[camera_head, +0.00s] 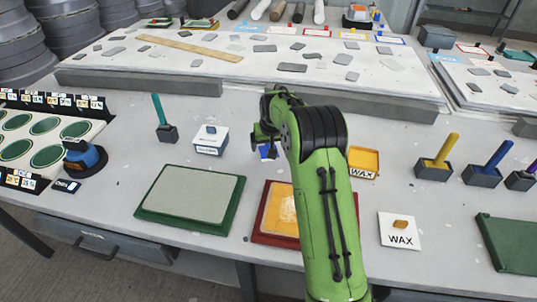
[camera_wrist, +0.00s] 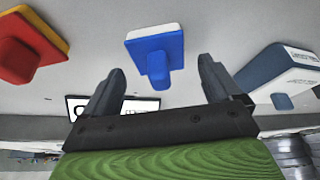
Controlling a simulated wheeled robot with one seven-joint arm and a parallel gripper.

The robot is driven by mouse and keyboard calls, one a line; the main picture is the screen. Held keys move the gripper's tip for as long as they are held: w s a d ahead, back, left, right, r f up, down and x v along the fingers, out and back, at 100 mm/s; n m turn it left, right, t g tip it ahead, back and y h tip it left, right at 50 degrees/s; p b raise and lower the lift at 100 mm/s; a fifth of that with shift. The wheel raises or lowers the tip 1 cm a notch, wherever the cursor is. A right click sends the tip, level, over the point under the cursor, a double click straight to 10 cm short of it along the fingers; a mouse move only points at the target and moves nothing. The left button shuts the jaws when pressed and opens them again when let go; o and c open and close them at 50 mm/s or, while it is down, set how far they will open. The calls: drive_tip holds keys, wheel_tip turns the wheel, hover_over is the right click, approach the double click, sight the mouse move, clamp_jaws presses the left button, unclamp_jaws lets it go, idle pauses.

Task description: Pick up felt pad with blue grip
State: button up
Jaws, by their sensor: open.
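A blue pad with an upright blue grip and a pale edge (camera_wrist: 150,45), which looks like the felt pad, sits ahead of my gripper in the wrist view. In the head view only a small blue part of it (camera_head: 267,152) shows, partly hidden by my arm. My gripper (camera_wrist: 160,80) is open and empty, its two fingers apart with the blue grip in line with the gap. I cannot tell how far the grip is from the fingers. In the head view my gripper (camera_head: 262,140) is over the bench, mostly hidden behind my arm.
A green-framed plate (camera_head: 190,198) lies in front.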

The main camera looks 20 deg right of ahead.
drive_tip(key=x, duration=0.2)
drive_tip(key=shift+w+f, duration=0.15)
drive_tip(key=shift+f, duration=0.25)
drive_tip(key=shift+r, duration=0.1)
drive_tip(key=c, duration=1.2)
wheel_tip(320, 180, up, 10)
drive_tip(key=p, duration=0.3)
drive_tip(key=shift+c, duration=0.2)
